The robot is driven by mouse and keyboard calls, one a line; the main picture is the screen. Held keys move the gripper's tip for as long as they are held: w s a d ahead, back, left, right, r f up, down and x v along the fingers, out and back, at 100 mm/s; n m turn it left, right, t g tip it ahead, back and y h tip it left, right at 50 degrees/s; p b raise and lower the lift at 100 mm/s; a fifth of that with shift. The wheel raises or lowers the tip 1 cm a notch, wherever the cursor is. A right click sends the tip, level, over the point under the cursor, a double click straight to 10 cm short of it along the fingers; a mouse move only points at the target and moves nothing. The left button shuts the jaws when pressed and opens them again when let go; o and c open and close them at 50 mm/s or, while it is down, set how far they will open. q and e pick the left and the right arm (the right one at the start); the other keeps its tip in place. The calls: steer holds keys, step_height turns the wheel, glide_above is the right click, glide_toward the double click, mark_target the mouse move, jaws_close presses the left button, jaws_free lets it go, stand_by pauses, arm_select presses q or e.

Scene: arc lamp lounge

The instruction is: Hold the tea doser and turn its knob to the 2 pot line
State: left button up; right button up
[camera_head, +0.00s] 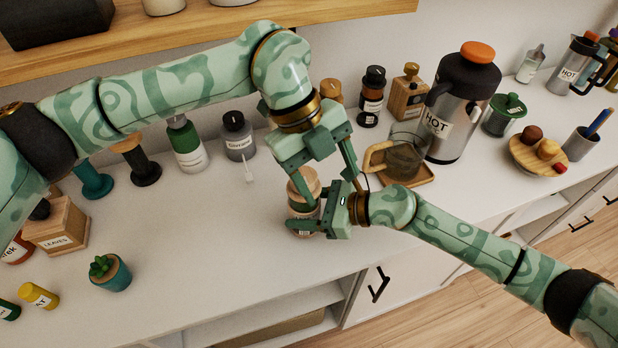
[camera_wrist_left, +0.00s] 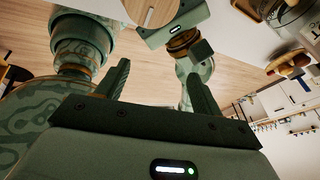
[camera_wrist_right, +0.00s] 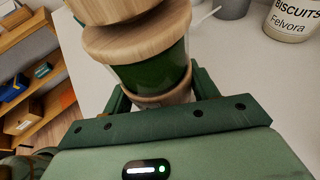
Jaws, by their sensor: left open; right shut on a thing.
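The tea doser (camera_head: 300,208) stands upright over the white counter, with a wooden knob (camera_head: 308,181) on top. In the right wrist view its dark green body (camera_wrist_right: 158,72) sits between wooden parts. My right gripper (camera_head: 309,216) is shut around its lower part from the right. My left gripper (camera_head: 333,190) points down from above, open, its fingers near the knob but not closed on it. In the left wrist view the round wooden top (camera_wrist_left: 150,10) shows beyond the open fingers (camera_wrist_left: 162,82). The 2 pot line and any pointer cannot be made out.
A glass jug (camera_head: 405,158) on a wooden tray and a large HOT flask (camera_head: 462,105) stand to the right. A dark bottle (camera_head: 238,135) and a green bottle (camera_head: 186,145) stand behind left. A small plant (camera_head: 110,272) is front left.

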arm_select(q)
steer(key=s+d+f+m+g+h, duration=0.2)
steer(key=s+d+m+h, duration=0.15)
steer(key=m+h, duration=0.2)
steer(key=m+t+h, duration=0.3)
steer(key=m+t, duration=0.6)
steer(key=t, duration=0.8)
glide_toward(310, 174)
steer(key=x, duration=0.7)
steer(key=f+x, duration=0.1)
steer(key=x, duration=0.2)
steer(key=shift+w+f, duration=0.1)
steer(key=shift+w, duration=0.4)
steer(key=c, duration=1)
